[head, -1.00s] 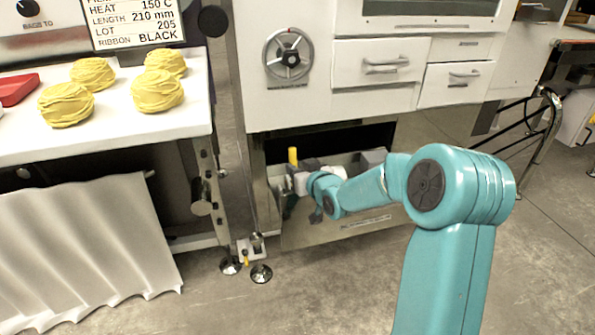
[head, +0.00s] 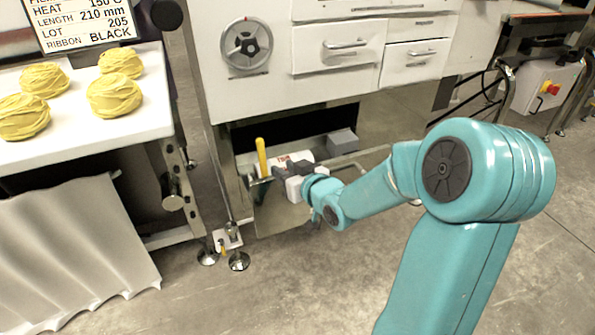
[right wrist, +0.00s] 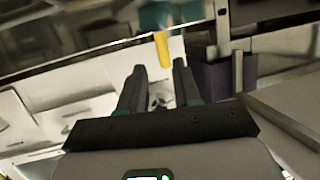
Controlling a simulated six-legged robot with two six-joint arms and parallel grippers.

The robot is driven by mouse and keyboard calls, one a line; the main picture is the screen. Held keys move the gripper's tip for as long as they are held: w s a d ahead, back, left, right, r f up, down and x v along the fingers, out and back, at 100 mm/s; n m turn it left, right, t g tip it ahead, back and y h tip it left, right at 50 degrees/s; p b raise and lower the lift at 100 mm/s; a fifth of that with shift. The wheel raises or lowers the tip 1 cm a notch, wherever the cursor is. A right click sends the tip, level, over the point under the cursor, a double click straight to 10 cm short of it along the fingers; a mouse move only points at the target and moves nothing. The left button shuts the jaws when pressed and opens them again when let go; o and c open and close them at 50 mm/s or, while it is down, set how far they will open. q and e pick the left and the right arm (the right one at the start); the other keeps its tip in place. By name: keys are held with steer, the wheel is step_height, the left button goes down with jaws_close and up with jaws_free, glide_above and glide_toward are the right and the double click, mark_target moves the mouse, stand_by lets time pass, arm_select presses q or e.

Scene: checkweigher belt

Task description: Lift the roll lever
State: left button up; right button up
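The roll lever appears as an upright yellow handle (head: 261,158) at the left side of the open low compartment under the white machine. It also shows in the right wrist view as a yellow bar (right wrist: 162,48), just beyond and between the fingertips. My right gripper (head: 262,181) is close beside the lower part of the lever in the head view. In the right wrist view its two fingers (right wrist: 159,70) stand apart with nothing held between them. Whether a finger touches the lever cannot be told. My left gripper is not in view.
Inside the low compartment are a white item with red print (head: 293,161) and a grey block (head: 343,140). A handwheel (head: 246,46) and white drawers (head: 336,52) are above. A white table (head: 120,125) with yellow dough-like lumps stands at left. The floor at front is clear.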

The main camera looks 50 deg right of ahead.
steer(key=p+v, duration=0.1)
steer(key=v, duration=0.4)
steer(key=shift+s, duration=0.2)
steer(key=w+a+f+n+g+y, duration=0.1)
steer(key=w+a+f+g+y, duration=0.2)
steer(key=a+f, duration=0.7)
steer(key=w+a+f+n+g+y, duration=0.1)
steer(key=w+a+f+y, duration=0.3)
steer(key=a+f, duration=0.65)
steer(key=s+a+f+g+y, duration=0.2)
steer(key=s+a+f+g, duration=0.6)
steer(key=s+a+f, duration=0.55)
step_height(320, 180, up, 31)
steer(key=s+g+p, duration=0.1)
steer(key=s+p, duration=0.1)
steer(key=p, duration=2.8)
steer(key=shift+s+d+n+g+p, duration=0.3)
steer(key=shift+p, duration=0.1)
